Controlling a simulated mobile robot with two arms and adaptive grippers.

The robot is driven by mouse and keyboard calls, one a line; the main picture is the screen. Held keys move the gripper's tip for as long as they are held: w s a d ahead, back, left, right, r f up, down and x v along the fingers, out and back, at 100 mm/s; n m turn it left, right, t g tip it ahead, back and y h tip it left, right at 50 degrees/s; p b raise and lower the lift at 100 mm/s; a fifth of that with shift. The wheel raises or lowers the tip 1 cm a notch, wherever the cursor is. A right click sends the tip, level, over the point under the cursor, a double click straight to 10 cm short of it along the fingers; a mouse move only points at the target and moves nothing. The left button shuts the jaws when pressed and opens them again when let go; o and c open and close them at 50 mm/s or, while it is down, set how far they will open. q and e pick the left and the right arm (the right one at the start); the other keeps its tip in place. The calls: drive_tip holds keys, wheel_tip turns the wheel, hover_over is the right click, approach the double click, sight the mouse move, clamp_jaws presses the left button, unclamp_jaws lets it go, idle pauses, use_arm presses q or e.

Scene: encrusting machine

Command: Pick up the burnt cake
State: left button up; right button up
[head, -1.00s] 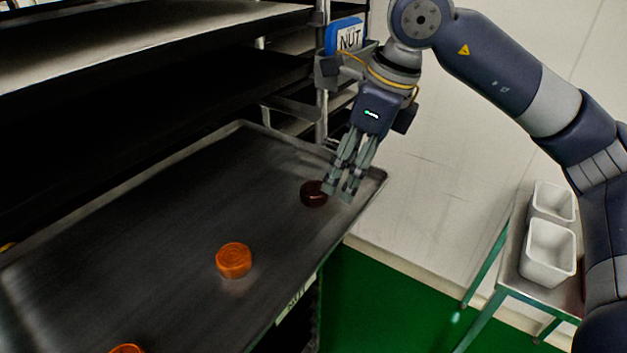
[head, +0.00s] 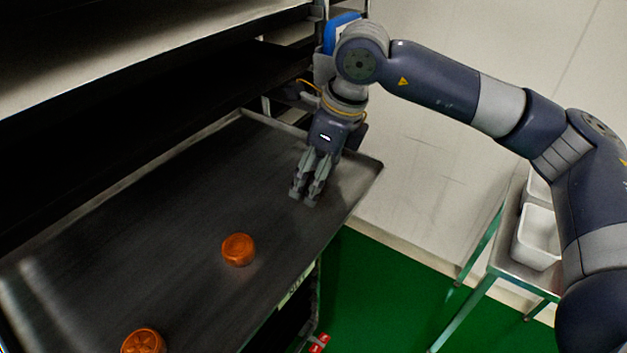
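My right gripper (head: 303,198) points down over the far right part of the dark tray (head: 180,220). Its fingers are close together with a narrow gap, and I cannot tell whether they are shut on anything. The burnt cake, dark brown, does not show now; the place where it lay is behind the fingers. Two orange-brown cakes lie on the tray: one near the middle (head: 238,249), apart from the gripper, and one at the near edge of the picture (head: 143,342). My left gripper is not in view.
The tray sits in a rack with a dark shelf (head: 150,70) above it. A metal side table (head: 510,270) with white tubs (head: 538,238) stands at the right. A blue sign (head: 341,30) is partly hidden behind my arm. The tray's middle has free room.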

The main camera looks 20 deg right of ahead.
sight(309, 180)
drive_tip(key=c, duration=1.2)
drive_tip(key=shift+o, duration=0.2)
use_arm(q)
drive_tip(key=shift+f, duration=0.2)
use_arm(e)
drive_tip(key=shift+r, duration=0.15)
drive_tip(key=shift+r+b, duration=0.6)
drive_tip(key=shift+b, duration=0.05)
drive_tip(key=shift+s+a+r+b, duration=0.1)
drive_tip(key=shift+s+r+b, duration=0.1)
drive_tip(key=shift+r+b, duration=0.25)
drive_tip(key=shift+s+a+r+b, duration=0.1)
drive_tip(key=shift+s+r+b, duration=0.05)
drive_tip(key=shift+r+b, duration=0.25)
use_arm(q)
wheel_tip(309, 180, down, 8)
drive_tip(key=b, duration=0.5)
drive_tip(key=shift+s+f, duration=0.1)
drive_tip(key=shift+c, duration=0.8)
use_arm(e)
drive_tip(key=s+a+r, duration=0.1)
drive_tip(key=s+a, duration=0.2)
drive_tip(key=s, duration=1.2)
drive_tip(key=shift+r, duration=0.4)
